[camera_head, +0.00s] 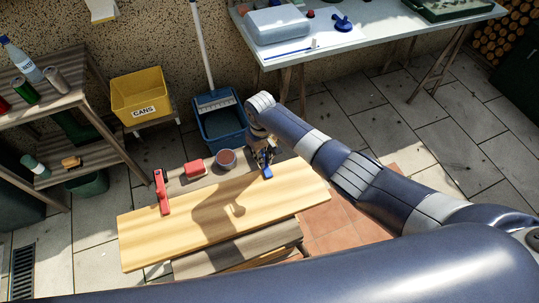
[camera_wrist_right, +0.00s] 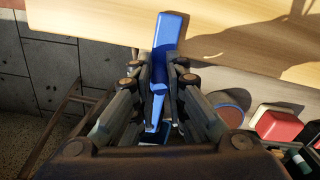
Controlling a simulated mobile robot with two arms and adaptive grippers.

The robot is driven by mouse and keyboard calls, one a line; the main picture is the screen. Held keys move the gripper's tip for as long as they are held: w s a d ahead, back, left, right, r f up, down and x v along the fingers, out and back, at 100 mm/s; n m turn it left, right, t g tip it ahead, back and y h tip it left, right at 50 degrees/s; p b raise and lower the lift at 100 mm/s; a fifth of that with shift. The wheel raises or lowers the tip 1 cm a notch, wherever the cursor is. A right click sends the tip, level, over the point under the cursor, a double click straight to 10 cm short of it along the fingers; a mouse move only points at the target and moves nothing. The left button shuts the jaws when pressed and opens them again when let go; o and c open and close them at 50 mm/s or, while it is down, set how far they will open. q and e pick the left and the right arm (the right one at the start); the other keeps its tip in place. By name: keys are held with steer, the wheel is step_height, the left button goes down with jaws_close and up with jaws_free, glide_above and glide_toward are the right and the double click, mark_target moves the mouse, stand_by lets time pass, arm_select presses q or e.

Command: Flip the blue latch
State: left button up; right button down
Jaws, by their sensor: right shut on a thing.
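The blue latch (camera_head: 267,172) is at the far right edge of the pale wooden door panel (camera_head: 150,236), which lies flat on a bench. My right gripper (camera_head: 265,155) reaches down to it from the right. In the right wrist view the fingers of my right gripper (camera_wrist_right: 165,88) are shut on the blue latch (camera_wrist_right: 170,32), one on each side of it. The latch's upper part sticks out past the fingertips over the panel. The fingers hide part of its lower end. A red latch (camera_head: 162,192) stands at the panel's far left edge. My left gripper is not in view.
A red block (camera_head: 195,168) and a round pot (camera_head: 226,159) sit behind the panel, left of my right gripper. A yellow bin (camera_head: 139,96), a blue bucket (camera_head: 220,124), a shelf (camera_head: 100,130) and a white table (camera_head: 380,32) stand around the bench.

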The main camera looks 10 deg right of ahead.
stand_by(0.4)
steer(key=c, duration=1.6)
jaws_free()
steer(key=shift+a, duration=0.1)
steer(key=shift+o, duration=0.2)
steer(key=shift+r, duration=0.1)
step_height(320, 180, up, 12)
